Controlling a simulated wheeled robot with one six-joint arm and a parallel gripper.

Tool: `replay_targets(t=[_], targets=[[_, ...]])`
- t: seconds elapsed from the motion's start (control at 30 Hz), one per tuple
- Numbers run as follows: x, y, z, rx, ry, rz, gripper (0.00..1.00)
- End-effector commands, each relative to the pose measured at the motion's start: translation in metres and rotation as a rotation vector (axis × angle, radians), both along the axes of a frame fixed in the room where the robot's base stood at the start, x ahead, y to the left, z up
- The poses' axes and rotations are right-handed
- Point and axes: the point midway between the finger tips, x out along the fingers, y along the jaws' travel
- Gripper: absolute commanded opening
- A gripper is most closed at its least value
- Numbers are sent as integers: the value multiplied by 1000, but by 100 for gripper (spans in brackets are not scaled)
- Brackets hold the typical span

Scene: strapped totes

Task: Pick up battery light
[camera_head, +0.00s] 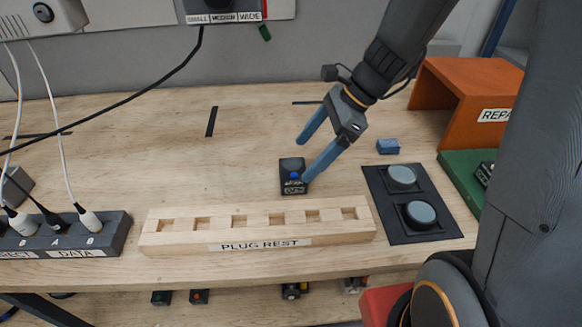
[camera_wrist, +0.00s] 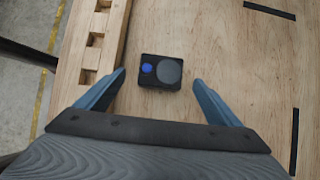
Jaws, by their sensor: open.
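A small black box (camera_head: 292,168) with a blue button and a pale label on its front stands on the wooden bench behind the plug rest. In the wrist view the box (camera_wrist: 160,84) shows a blue button and a grey round disc on top. It looks like the battery light, but its label is too small to read surely. My gripper (camera_head: 304,161) is open and tilted down at the box. In the wrist view my gripper (camera_wrist: 160,77) has its fingers on either side of the box, with visible gaps and nothing held.
The wooden plug rest (camera_head: 260,229) lies just in front of the box. A black plate (camera_head: 442,223) with two grey round discs, a small blue block (camera_head: 388,146) and an orange housing (camera_head: 462,93) stand to the right. A data socket strip (camera_head: 112,232) is at left. Bench behind is mostly clear.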

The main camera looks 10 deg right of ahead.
Motion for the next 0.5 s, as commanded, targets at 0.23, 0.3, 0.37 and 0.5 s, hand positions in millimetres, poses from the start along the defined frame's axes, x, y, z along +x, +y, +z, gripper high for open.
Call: replay_targets(t=[0.23,0.3,0.37,0.5], targets=[[0,12,-20,0,3,-1,88],[1,16,-25,0,4,-2,88],[1,20,-32,-1,5,0,88],[2,30,-47,0,5,1,88]])
